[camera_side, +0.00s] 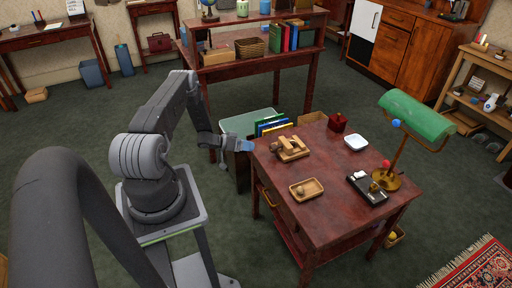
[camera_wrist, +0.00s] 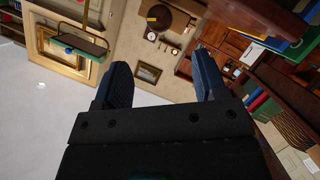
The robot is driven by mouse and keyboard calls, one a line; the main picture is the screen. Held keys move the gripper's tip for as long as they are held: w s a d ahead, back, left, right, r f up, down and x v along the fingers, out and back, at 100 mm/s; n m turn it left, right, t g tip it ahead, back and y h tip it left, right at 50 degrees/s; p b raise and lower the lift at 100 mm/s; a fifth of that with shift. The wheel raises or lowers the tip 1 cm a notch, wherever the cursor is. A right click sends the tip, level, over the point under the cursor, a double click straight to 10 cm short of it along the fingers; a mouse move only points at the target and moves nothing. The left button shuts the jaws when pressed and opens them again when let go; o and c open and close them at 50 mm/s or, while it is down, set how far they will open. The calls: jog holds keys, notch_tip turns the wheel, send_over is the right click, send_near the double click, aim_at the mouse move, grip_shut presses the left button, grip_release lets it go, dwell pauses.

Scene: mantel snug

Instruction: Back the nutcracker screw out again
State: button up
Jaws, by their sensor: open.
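The wooden nutcracker (camera_side: 291,149) sits near the left back edge of the dark red table (camera_side: 327,223). It looks like a block on a base with a rounded part at its left; the screw itself is too small to make out. My gripper (camera_side: 250,146) is at the table's left edge, a short way left of the nutcracker and apart from it. In the wrist view my gripper (camera_wrist: 165,85) shows two dark blue fingers spread wide with nothing between them. The nutcracker does not show in the wrist view.
On the table are a small wooden tray (camera_side: 307,189), a dark tray (camera_side: 367,190), a white dish (camera_side: 356,143), a dark red box (camera_side: 338,122) and a green-shaded lamp (camera_side: 416,115). The table's front middle is clear. Upright folders (camera_side: 272,126) stand behind its left edge.

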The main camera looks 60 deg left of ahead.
aim_at(271, 149)
jog(key=shift+s, duration=0.3)
jog(key=shift+r, duration=0.1)
jog(key=w+d+f+m+y, duration=0.1)
jog(key=w, duration=0.2)
jog(key=w+d+f+m+y, duration=0.1)
jog(key=w, duration=0.3)
jog(key=w+f+m+y, duration=0.1)
jog(key=w+m, duration=0.1)
jog(key=w, duration=0.1)
jog(key=shift+w+d+f+g+y, duration=0.3)
jog(key=shift+w+d+g, duration=0.05)
jog(key=shift+d+g, duration=0.05)
dwell(0.4)
jog(key=shift+c, duration=0.2)
jog(key=c, duration=0.9)
